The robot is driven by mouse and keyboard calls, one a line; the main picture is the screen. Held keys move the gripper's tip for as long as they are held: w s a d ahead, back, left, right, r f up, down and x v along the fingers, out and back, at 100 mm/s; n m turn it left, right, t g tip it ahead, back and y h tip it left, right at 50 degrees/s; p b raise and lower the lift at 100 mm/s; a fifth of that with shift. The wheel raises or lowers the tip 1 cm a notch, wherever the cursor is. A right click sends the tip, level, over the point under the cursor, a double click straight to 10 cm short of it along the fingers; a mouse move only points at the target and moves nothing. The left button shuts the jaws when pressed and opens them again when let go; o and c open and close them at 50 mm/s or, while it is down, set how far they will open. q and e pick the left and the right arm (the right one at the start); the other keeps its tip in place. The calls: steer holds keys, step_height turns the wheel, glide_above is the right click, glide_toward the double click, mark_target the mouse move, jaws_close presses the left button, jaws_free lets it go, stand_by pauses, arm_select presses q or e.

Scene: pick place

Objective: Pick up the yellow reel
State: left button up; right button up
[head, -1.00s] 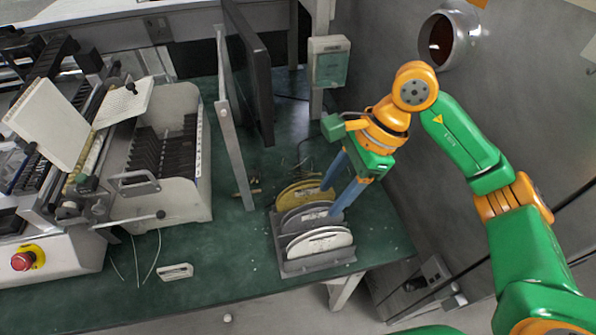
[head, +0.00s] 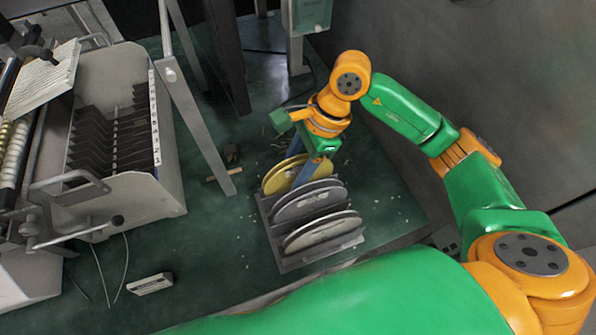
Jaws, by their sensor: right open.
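The yellow reel (head: 282,177) stands in the back slot of a grey rack (head: 291,263) on the green table, in the head view. A grey reel (head: 308,203) stands in the middle slot and a whitish reel (head: 322,233) in the front slot. My right gripper (head: 298,170) points down at the yellow reel with its blue fingers apart. One finger is in front of the reel's right part, the other partly hidden behind it. I cannot tell whether they touch it. My left gripper is not in view.
A grey machine with a slotted tray (head: 120,140) stands at the left. A metal post (head: 190,110) rises left of the rack. A small white block (head: 150,284) lies at the front left. A grey wall (head: 480,70) stands at the right.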

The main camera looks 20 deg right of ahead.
steer(key=shift+a+f, duration=0.25)
steer(key=shift+f, duration=0.45)
jaws_close()
steer(key=shift+r, duration=0.15)
